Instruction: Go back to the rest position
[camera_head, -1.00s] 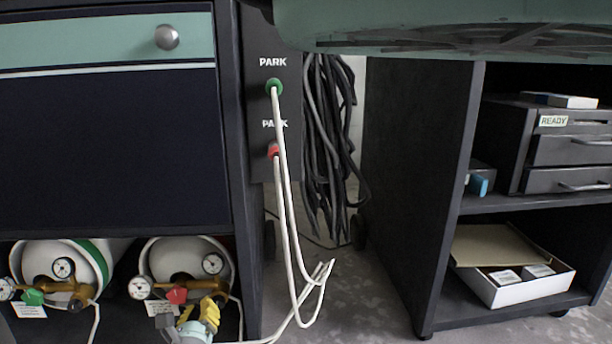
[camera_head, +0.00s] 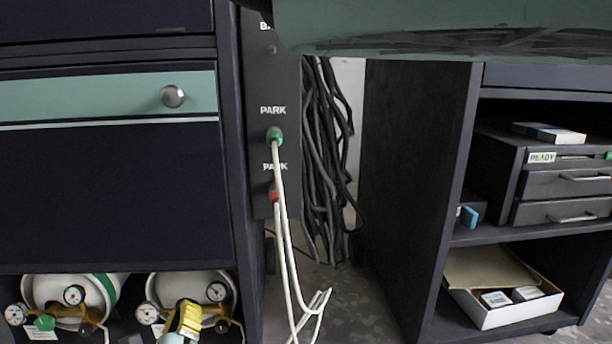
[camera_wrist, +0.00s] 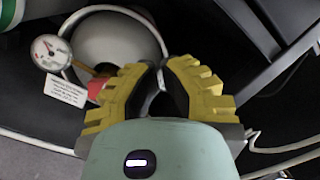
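My gripper (camera_head: 187,318) shows at the bottom left of the head view, in front of the lower bay with the gas bottles. Its two yellow ribbed fingers (camera_wrist: 161,72) show in the wrist view, with their tips close together and a narrow gap between them. I see nothing held in the gap. A white gas bottle (camera_wrist: 118,45) with a gauge (camera_wrist: 50,52) and a red knob (camera_wrist: 97,90) lies beyond the fingers. The green plug (camera_head: 274,137) and the red plug (camera_head: 275,195) sit at the two PARK sockets, with white hoses hanging from them.
A green overhang (camera_head: 430,35) spans the top right. Black cables (camera_head: 325,150) hang between the cabinet and the dark shelf unit (camera_head: 405,190). White hose loops (camera_head: 296,300) hang low over the floor. Another gas bottle (camera_head: 65,290) lies at the left.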

